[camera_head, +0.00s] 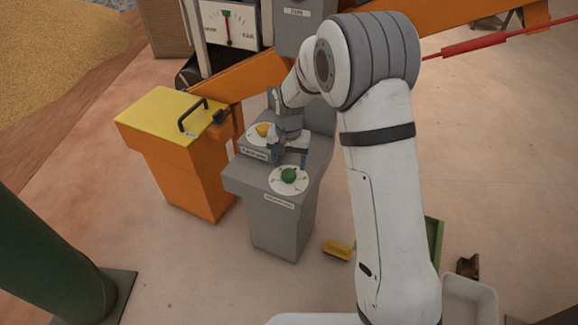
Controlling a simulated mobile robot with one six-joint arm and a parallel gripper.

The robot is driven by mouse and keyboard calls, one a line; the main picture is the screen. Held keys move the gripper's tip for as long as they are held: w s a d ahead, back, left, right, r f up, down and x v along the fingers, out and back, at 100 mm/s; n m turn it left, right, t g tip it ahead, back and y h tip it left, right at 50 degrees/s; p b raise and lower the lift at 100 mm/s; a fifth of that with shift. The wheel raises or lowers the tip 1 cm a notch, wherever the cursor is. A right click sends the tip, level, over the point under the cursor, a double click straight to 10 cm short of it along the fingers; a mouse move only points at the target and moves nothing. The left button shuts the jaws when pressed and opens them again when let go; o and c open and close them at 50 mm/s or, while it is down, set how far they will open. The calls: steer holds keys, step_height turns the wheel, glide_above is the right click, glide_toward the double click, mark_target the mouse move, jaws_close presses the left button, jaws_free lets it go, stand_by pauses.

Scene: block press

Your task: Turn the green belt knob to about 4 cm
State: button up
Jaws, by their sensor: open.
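The green belt knob (288,175) sits on a round white dial on the front part of the grey control console (262,212). A label plate is fixed below the dial. A yellow knob (262,130) on a second white dial sits further back on the same console. My gripper (289,156) is open just above and behind the green knob, with its fingers pointing down. It appears apart from the green knob. The exact gap between the fingers and the knob is hard to tell. The dial's markings are too small to read.
An orange box with a yellow lid and black handle (166,117) stands left of the console. A gauge with a red needle (228,28) is behind. A yellow block (338,249) lies on the floor to the right. A green post (45,265) stands at front left.

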mark_target(289, 173)
steer(key=shift+r+p, duration=0.3)
steer(key=shift+r, duration=1.65)
